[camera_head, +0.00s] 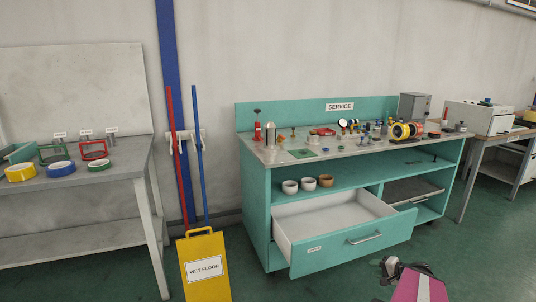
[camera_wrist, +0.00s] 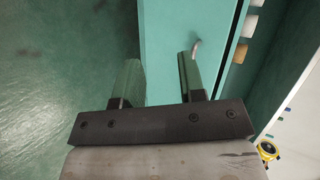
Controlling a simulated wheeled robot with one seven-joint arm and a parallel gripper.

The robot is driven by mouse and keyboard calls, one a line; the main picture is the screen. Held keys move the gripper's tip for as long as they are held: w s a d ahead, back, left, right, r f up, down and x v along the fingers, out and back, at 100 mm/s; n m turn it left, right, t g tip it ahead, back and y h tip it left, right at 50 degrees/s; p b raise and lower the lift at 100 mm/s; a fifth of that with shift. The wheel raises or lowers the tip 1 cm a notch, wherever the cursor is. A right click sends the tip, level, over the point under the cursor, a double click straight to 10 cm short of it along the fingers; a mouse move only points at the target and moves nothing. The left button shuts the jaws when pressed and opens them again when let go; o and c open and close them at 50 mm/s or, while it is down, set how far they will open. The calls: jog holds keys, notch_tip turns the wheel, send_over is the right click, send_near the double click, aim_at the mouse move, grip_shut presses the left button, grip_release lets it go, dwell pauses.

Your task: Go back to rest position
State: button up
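The drawer handle (camera_head: 365,238) is a grey bar. In the wrist view a handle end (camera_wrist: 196,46) shows near the tip of the right finger; I cannot tell whether they touch.
The service bench top (camera_head: 350,147) carries many small parts. Three cups (camera_head: 308,184) stand on its shelf. A yellow wet floor sign (camera_head: 205,268) stands left of the bench. A grey table (camera_head: 70,180) holding tape rolls is at the left. Green floor (camera_head: 110,280) is clear at lower left.

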jog(key=a+r+n+g+h, duration=0.2)
jog(key=a+n+g+h, duration=0.2)
jog(key=a, duration=0.8)
jog(key=a+r+n+g+h, duration=0.2)
jog(key=a+n+g+h, duration=0.2)
jog(key=a, duration=0.8)
jog(key=shift+s+a+r+n+g, duration=0.3)
jog(key=shift+s+n+g, duration=0.25)
jog(key=shift+n, duration=0.25)
jog(key=shift+w+d, duration=0.1)
jog(key=shift+w, duration=0.1)
